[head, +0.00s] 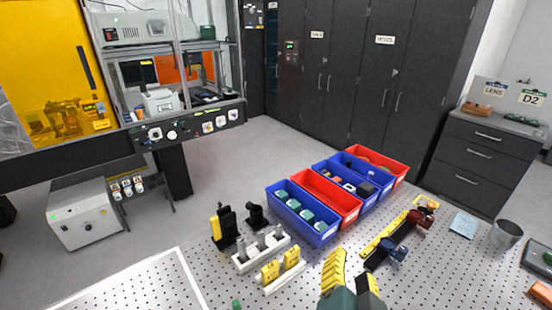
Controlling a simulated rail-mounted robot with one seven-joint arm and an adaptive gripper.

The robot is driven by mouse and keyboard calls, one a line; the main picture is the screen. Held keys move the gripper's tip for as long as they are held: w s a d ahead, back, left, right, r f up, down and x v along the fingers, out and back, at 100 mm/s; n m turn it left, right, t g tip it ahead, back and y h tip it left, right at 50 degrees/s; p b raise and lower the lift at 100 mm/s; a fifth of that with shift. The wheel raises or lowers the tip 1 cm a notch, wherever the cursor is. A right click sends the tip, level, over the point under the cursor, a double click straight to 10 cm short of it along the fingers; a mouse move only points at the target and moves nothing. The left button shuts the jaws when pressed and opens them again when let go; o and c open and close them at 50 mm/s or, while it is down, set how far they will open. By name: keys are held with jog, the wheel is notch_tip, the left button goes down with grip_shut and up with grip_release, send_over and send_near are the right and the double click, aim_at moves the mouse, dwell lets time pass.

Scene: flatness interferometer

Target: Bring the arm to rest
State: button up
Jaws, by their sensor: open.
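My gripper (354,272) shows at the bottom edge, right of centre. Its yellow, ribbed fingers stand apart with nothing visible between them, and its dark green body is cut off by the frame. It is over the near part of the perforated optical table (215,285). The rest of my arm is out of view.
Blue and red bins (318,231) line the table's far side. White holders with grey posts (262,250) and yellow pieces (282,268) stand left of the gripper. A rail with dark red and blue clamps (398,240) and a metal cup (506,233) are right.

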jog(key=s+a+r+n+t+y, duration=0.1)
jog(key=s+a+r+n+t, duration=0.15)
jog(key=r, duration=0.35)
jog(key=s+a+r+n+t+y, duration=0.1)
jog(key=s+r+n+t+y, duration=0.15)
jog(key=r+n, duration=0.2)
jog(key=s+a+r+n+t+y, duration=0.1)
jog(key=s+a+r+n+t, duration=0.1)
jog(key=r+n+t, duration=0.3)
notch_tip(320, 180, up, 30)
jog(key=m+g+p, duration=0.1)
jog(key=m+p, duration=0.1)
jog(key=p, duration=2.6)
jog(key=shift+f, duration=0.15)
jog(key=shift+w+h, duration=0.1)
jog(key=shift+h, duration=0.15)
